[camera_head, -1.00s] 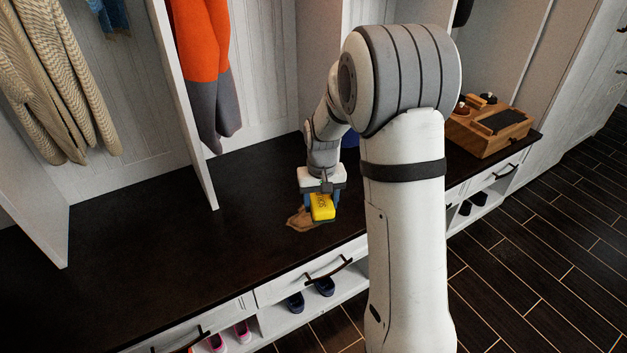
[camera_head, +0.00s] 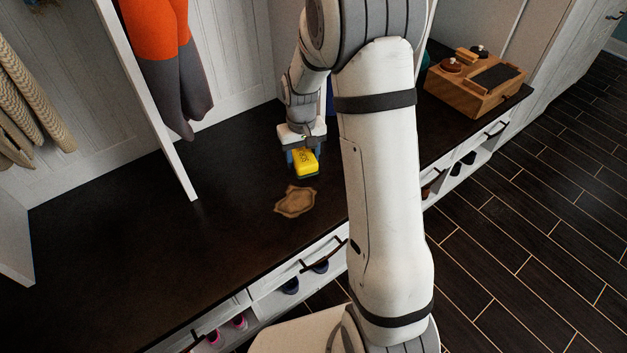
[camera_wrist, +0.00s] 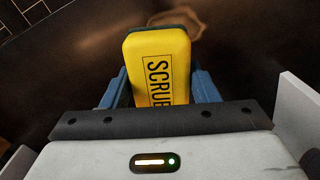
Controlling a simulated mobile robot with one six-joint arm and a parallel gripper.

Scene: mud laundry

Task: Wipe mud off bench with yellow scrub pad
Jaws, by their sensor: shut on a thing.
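My gripper (camera_head: 304,162) is shut on the yellow scrub pad (camera_head: 306,165), over the back part of the dark bench (camera_head: 120,250). In the wrist view the pad (camera_wrist: 158,62) sits between my two blue fingers, with the letters "SCRUB" on its face. A brown mud patch (camera_head: 295,202) lies on the bench top, in front of the pad and a little left of it. The mud also shows in the wrist view (camera_wrist: 190,18), beyond the pad. The pad appears apart from the mud; I cannot tell whether it touches the bench.
A wooden box (camera_head: 474,84) with brushes and round tins stands at the bench's right end. A white divider (camera_head: 155,110) and hanging orange and grey clothing (camera_head: 165,50) are at the back left. Drawers and shoe cubbies line the front. The left bench top is clear.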

